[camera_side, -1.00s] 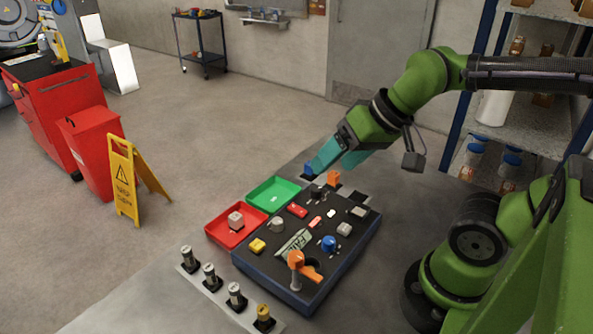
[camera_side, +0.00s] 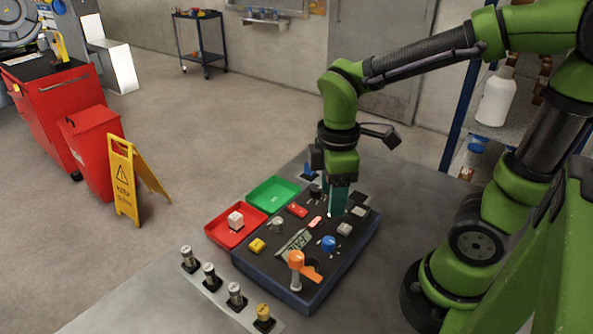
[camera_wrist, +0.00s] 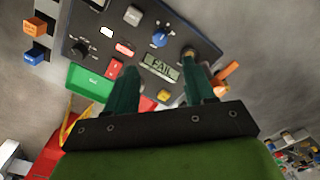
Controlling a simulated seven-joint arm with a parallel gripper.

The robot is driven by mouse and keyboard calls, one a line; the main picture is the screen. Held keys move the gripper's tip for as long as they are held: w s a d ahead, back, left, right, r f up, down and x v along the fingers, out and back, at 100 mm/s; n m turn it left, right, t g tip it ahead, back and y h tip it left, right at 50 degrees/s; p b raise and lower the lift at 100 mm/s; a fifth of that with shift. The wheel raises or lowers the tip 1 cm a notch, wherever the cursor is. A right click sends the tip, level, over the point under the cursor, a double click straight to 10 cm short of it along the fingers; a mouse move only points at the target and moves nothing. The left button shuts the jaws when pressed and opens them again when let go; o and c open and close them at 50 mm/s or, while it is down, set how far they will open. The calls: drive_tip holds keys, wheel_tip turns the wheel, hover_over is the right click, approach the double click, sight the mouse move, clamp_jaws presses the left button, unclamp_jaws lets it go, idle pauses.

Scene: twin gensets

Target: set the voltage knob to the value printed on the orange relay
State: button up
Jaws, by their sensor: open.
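The orange relay (camera_wrist: 35,27) stands beside the panel in the wrist view, with print on its face too small to read. In the side view my gripper hides it. The dark control panel (camera_side: 268,272) carries a blue knob (camera_side: 329,243), a grey knob (camera_side: 277,224) and a black knob (camera_side: 315,191). I cannot tell which is the voltage knob. The blue knob (camera_wrist: 160,37) and black knob (camera_wrist: 80,47) also show in the wrist view. My gripper (camera_side: 338,205) points down over the panel's far part, open and empty; its fingers (camera_wrist: 160,75) are apart.
A blue relay (camera_side: 309,170) stands behind the panel. A display (camera_wrist: 160,67) appears to read FAIL. An orange lever (camera_side: 296,260) rises from the panel's near corner. Green (camera_side: 273,193) and red (camera_side: 222,238) trays lie left; the red holds a white block. Several plugs stand in front.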

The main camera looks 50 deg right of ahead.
sight(329, 240)
wheel_tip(329, 240, down, 11)
drive_tip(key=shift+f, duration=0.2)
drive_tip(key=shift+c, duration=0.5)
clamp_jaws()
